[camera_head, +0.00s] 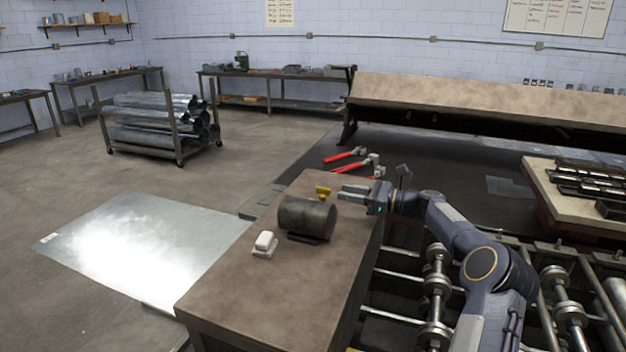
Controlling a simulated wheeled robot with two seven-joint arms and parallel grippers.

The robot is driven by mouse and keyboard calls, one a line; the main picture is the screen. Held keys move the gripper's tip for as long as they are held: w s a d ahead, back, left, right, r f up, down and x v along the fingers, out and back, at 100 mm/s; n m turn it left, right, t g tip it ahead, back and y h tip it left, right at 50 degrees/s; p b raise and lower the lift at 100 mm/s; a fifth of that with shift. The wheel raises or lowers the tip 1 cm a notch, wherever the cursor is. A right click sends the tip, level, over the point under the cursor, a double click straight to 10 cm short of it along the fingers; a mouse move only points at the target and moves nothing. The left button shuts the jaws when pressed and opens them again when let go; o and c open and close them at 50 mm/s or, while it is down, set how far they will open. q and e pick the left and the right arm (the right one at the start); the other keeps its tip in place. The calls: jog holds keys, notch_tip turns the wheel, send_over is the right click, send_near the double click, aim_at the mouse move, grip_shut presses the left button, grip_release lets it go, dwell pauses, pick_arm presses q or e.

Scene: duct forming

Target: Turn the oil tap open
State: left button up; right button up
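A small yellow piece (323,192), which looks like the oil tap, shows just behind a dark metal cylinder (306,218). The cylinder lies on its side on a brown bench top (260,290). I cannot make out how the yellow piece is turned or whether it joins the cylinder. My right gripper (342,192) reaches in from the right, its fingers pointing left, just right of the yellow piece. Its two fingers look apart with nothing between them, and a small gap seems to separate them from the yellow piece. My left gripper is out of view.
A white block (265,243) sits left of the cylinder. Red-handled tools (350,162) lie behind the gripper. A shiny metal sheet (140,245) lies left of the bench. A roller machine (436,290) stands at right, below my arm. The bench's front is clear.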

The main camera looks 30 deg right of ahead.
aim_at(323, 188)
jog(key=x, duration=0.7)
jog(key=shift+w+a+r, duration=0.1)
jog(key=shift+w+a, duration=0.1)
jog(key=shift+a, duration=0.05)
jog(key=shift+c, duration=0.3)
grip_shut()
